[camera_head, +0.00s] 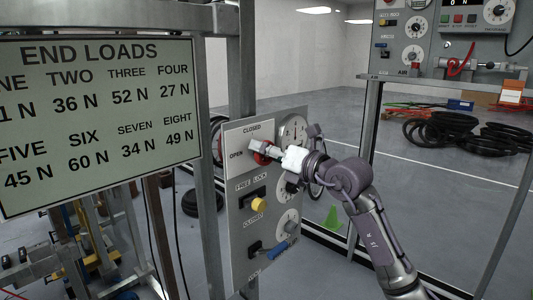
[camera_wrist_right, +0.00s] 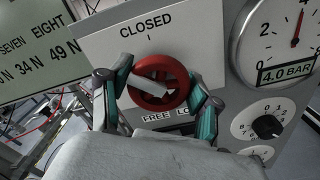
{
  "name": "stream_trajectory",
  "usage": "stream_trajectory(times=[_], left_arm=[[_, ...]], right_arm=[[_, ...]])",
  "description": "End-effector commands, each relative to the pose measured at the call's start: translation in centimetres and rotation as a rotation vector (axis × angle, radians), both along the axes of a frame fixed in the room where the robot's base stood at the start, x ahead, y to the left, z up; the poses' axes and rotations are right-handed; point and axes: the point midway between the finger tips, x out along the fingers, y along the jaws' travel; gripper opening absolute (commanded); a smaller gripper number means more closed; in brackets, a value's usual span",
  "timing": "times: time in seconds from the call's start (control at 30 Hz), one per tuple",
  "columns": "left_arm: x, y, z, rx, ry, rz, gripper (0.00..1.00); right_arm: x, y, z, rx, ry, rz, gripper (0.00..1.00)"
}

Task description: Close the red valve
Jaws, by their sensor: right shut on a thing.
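The red valve (camera_wrist_right: 160,64) is a round red handwheel on a light grey panel, below the word CLOSED and its tick mark. A pale bar across its middle lies closer to level than upright. My right gripper (camera_wrist_right: 159,84) has a finger on either side of the wheel and is shut on it. In the head view the red valve (camera_head: 259,159) is partly hidden by my right gripper (camera_head: 267,150), which reaches in from the right. The word OPEN is printed left of the valve. My left gripper is not in view.
A pressure gauge (camera_wrist_right: 295,38) labelled 4.0 BAR is right of the valve. A black knob (camera_wrist_right: 267,127) is below it. The panel also has a yellow knob (camera_head: 259,204) and a blue-handled lever (camera_head: 275,250) lower down. The END LOADS sign (camera_head: 95,120) stands close at left.

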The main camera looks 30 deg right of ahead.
Motion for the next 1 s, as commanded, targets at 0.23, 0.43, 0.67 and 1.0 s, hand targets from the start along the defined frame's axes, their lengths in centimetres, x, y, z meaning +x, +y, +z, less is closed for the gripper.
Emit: stream_trajectory(times=[0.23, 0.43, 0.67, 1.0], left_arm=[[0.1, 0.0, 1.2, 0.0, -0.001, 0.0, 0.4], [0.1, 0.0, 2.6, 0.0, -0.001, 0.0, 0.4], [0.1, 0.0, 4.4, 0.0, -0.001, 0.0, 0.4], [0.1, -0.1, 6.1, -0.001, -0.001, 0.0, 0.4]], right_arm=[[0.0, -0.1, 0.2, 0.224, 0.078, 0.0, 0.28], [0.1, -0.2, 0.2, 0.399, 0.14, -0.001, 0.28], [0.1, -0.2, 0.1, 0.572, 0.201, -0.002, 0.28], [0.1, -0.3, -0.1, 0.725, 0.254, -0.002, 0.28]])
